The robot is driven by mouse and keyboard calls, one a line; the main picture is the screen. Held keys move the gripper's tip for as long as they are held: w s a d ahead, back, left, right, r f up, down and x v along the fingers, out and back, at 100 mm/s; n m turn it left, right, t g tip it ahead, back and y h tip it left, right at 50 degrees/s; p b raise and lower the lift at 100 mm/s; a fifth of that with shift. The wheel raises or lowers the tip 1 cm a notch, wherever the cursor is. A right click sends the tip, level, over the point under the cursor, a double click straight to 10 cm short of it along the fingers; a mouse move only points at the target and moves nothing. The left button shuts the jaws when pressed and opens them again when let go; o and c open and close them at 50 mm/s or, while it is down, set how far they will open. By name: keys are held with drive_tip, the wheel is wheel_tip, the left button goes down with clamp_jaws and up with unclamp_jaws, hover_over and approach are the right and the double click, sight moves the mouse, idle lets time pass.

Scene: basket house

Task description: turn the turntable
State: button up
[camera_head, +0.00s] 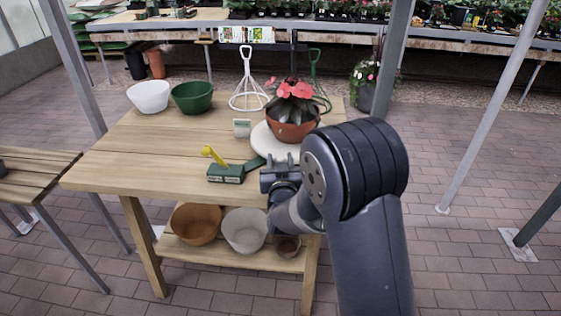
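The turntable is a white round disc (261,140) on the right part of the wooden table. A brown pot (293,129) with a dark-leaved, pink-flowered plant (297,90) stands on it. A dark green tab (255,164) shows at the disc's front left edge; I cannot tell whether it is joined to the disc. My gripper (268,176) is at the table's front edge, just in front of the tab. Whether it touches the tab is unclear, and its finger gap cannot be made out. My arm hides the right side of the disc.
On the wooden table (140,160) are a green block with a yellow handle (225,173), a small white label (242,128), a white bowl (149,96), a green bowl (193,97) and a white wire stand (247,88). Several pots sit on the lower shelf. Metal posts stand around.

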drive_tip(key=shift+s, duration=0.15)
drive_tip(key=s+d, duration=0.1)
drive_tip(key=s, duration=0.9)
drive_tip(key=shift+s+d+b, duration=0.15)
drive_tip(key=shift+s+b, duration=0.1)
drive_tip(key=shift+b, duration=0.2)
drive_tip(key=shift+c, duration=0.3)
